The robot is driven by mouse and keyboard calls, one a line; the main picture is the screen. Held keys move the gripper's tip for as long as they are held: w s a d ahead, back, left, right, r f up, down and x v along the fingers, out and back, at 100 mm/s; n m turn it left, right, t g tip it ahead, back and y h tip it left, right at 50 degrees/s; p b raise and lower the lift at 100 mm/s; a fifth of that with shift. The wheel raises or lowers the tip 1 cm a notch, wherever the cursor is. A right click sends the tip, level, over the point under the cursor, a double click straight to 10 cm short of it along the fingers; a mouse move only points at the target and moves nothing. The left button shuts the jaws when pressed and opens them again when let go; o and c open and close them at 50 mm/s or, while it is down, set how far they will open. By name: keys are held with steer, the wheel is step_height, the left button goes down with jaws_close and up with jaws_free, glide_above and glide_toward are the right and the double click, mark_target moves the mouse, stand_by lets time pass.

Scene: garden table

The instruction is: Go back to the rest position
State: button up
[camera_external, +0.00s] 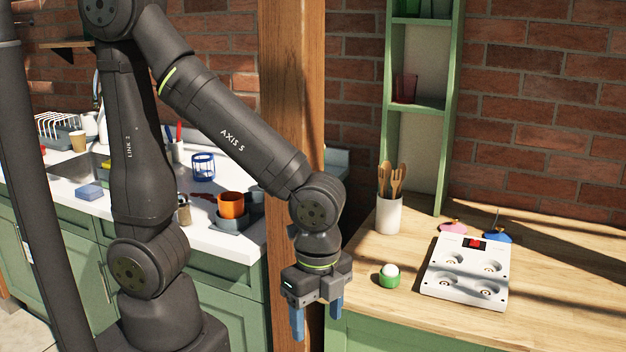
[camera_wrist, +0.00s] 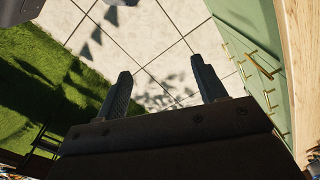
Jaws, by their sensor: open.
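My gripper (camera_external: 318,321) hangs pointing down at the front left edge of the wooden counter in the external view. Its two blue fingers are apart with nothing between them. In the wrist view the two fingers of my gripper (camera_wrist: 163,85) stand apart over paved floor (camera_wrist: 150,35), holding nothing.
On the wooden counter (camera_external: 385,325) are a green cup with a white ball (camera_external: 390,275), a white device with round wells (camera_external: 467,270) and a utensil holder (camera_external: 389,215). A wooden post (camera_external: 290,120) stands behind my arm. A white counter (camera_external: 120,207) with several dishes is at left.

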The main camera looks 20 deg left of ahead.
steer(key=shift+s+a+r+n, duration=0.1)
steer(key=shift+r+n, duration=0.7)
steer(key=shift+n, duration=0.55)
steer(key=shift+s+d+r+n, duration=0.1)
steer(key=shift+r+n, duration=0.65)
steer(key=shift+n, duration=0.55)
steer(key=shift+s+a+r+n, duration=0.1)
steer(key=shift+r+n, duration=0.7)
steer(key=shift+n, duration=0.55)
